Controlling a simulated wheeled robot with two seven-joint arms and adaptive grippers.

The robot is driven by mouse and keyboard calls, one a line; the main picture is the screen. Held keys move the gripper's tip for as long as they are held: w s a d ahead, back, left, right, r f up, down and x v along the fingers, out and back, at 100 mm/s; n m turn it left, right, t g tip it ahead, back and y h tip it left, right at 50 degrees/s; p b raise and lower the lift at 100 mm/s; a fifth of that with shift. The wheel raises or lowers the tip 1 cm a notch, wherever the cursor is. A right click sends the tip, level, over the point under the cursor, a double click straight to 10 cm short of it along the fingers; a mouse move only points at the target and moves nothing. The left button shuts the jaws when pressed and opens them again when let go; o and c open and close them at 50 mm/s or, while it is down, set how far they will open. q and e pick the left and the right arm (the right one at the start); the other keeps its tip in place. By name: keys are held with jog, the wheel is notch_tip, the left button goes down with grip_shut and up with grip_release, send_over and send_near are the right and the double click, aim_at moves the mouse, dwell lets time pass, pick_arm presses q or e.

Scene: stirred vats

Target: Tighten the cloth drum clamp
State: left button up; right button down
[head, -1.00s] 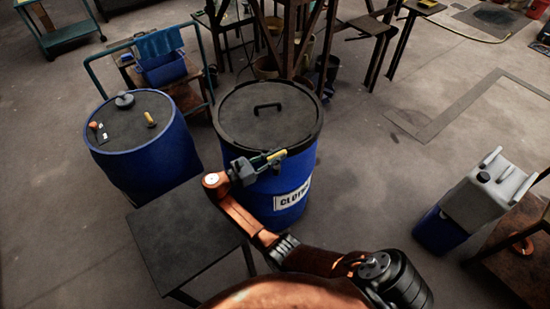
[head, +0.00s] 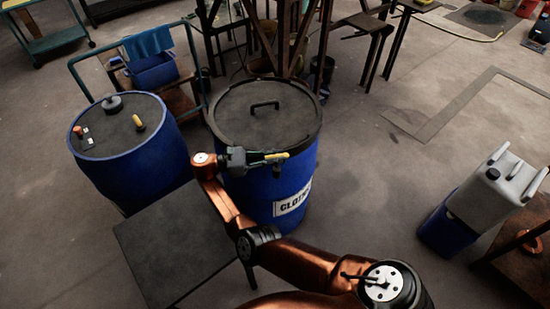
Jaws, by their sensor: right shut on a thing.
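The cloth drum (head: 248,190) is a blue barrel with a white label partly reading "CLOTH". It stands upright in the middle of the head view. Its dark lid (head: 250,112) has a bar handle, and a dark clamp ring (head: 316,131) runs around the rim. My right gripper (head: 264,158) is at the drum's near side, just below the rim. My left gripper is not in view.
A second blue drum (head: 135,165) with small items on top stands at left. A dark table (head: 175,250) stands in front of it. A grey jerrycan (head: 490,195) is at right. A cart (head: 180,98) and steel frame stand behind. Floor right of the drum is clear.

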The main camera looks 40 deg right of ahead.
aim_at(277, 155)
jog(key=shift+s+f, duration=0.1)
dwell(0.3)
jog(key=c, duration=1.8)
grip_release()
jog(key=shift+c, duration=0.2)
jog(key=shift+r, duration=0.35)
notch_tip(277, 155, up, 10)
jog(key=shift+f, duration=0.25)
